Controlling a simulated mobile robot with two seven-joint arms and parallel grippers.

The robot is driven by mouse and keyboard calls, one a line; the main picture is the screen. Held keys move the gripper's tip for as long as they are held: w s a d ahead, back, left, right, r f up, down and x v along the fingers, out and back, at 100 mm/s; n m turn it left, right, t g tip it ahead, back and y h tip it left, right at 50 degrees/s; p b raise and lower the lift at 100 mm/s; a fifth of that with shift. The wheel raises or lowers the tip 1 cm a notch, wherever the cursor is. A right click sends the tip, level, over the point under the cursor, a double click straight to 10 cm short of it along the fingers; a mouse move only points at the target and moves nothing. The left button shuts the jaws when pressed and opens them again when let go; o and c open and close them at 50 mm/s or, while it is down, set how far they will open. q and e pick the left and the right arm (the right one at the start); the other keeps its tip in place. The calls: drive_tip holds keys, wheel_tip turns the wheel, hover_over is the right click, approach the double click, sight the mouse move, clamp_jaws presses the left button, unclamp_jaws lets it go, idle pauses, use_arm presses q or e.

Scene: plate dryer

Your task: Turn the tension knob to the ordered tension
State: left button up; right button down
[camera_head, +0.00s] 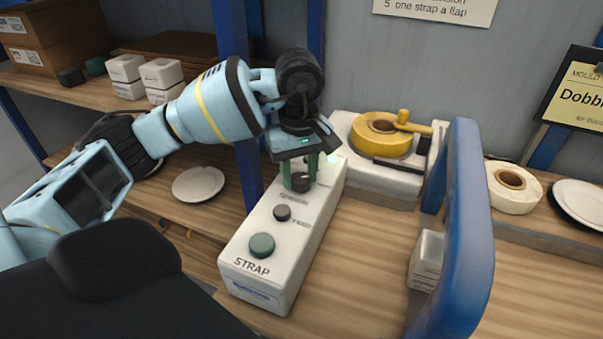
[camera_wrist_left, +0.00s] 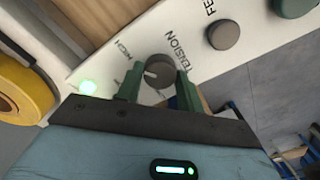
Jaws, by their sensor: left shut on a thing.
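The tension knob (camera_wrist_left: 158,70) is a dark round knob with a white pointer mark, on the white strapping machine panel (camera_head: 312,229). In the left wrist view its mark faces left, and part of a setting label shows on that side, too blurred to read surely. My left gripper (camera_head: 299,183) is shut on the knob, with one green finger on each side of it. In the head view the knob (camera_head: 301,181) sits low between the fingers. My right gripper is not in view.
The feed knob (camera_head: 282,212) and green strap button (camera_head: 262,245) are nearer on the panel. A yellow tape reel (camera_head: 381,135) stands behind it. A blue upright frame (camera_head: 465,225) is to the right. The bench top (camera_head: 365,255) between is clear.

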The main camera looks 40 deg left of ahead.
sight(300, 178)
use_arm(q)
drive_tip(key=shift+m, duration=0.6)
drive_tip(key=o, duration=1)
drive_tip(key=shift+r, duration=0.1)
wheel_tip(300, 178, up, 8)
drive_tip(key=shift+f, duration=0.2)
idle(0.3)
